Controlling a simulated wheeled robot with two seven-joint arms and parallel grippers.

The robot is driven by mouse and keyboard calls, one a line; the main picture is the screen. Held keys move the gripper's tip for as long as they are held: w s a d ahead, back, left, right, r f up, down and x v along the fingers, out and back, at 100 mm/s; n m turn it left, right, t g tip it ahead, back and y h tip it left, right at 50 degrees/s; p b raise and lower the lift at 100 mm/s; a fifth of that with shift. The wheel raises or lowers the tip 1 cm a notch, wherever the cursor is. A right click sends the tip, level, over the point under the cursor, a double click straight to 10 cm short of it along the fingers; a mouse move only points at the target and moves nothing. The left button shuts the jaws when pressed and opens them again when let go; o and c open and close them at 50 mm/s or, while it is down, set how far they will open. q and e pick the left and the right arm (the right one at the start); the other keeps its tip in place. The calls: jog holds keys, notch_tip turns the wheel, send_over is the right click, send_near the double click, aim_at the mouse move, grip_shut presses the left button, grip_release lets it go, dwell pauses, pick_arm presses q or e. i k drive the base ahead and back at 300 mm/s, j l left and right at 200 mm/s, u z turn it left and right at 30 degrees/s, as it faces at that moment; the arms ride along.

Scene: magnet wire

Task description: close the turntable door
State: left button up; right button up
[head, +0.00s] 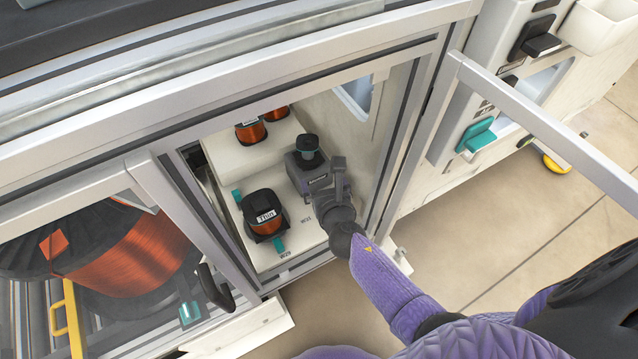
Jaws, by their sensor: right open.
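The turntable door (545,128) appears as a silver-framed panel standing open, swung outward to the right from the cabinet's right post. The open bay shows a white turntable (300,235) bearing an orange coil with a black top labelled "Thin" (264,213). My left gripper is out of view.
A large copper spool (135,262) sits behind the left panel, near a black handle (214,287) and a yellow handle (68,318). More coils (250,131) stand at the bay's back. White equipment with a teal part (478,134) stands right. Tiled floor (475,245) is clear.

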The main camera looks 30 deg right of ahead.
aim_at(621, 186)
jog(key=k+j, duration=0.15)
jog(key=k, duration=0.35)
jog(key=k+j, duration=0.2)
jog(key=k, duration=0.25)
